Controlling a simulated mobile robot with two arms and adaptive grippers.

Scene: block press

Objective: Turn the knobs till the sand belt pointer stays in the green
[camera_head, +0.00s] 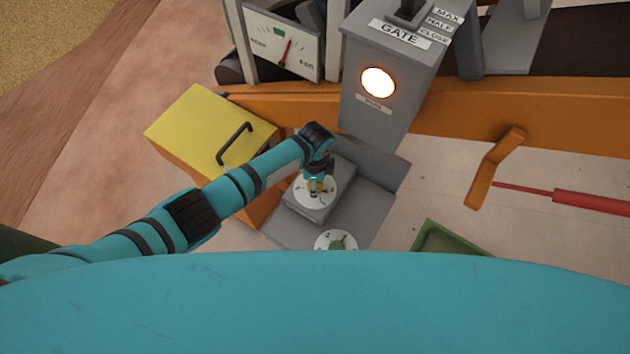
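The gauge (262,47) stands at the top left, with a white face, a green mark (279,33) and a red pointer (285,52). The pointer's tip lies to the right of the green mark. One knob dial (302,192) is a white disc on a grey box; my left gripper (316,187) is over it and hides its middle. I cannot tell whether its fingers are closed on that knob. A second dial with a green knob (337,243) is nearer me, partly cut off by my teal body. My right gripper is not in view.
A yellow box (208,130) with a dark handle stands left of the dials. A grey gate post (390,75) with a lit lamp (378,82) rises behind them. An orange lever (494,168), a red rod (590,202) and a green tray (424,236) are at the right.

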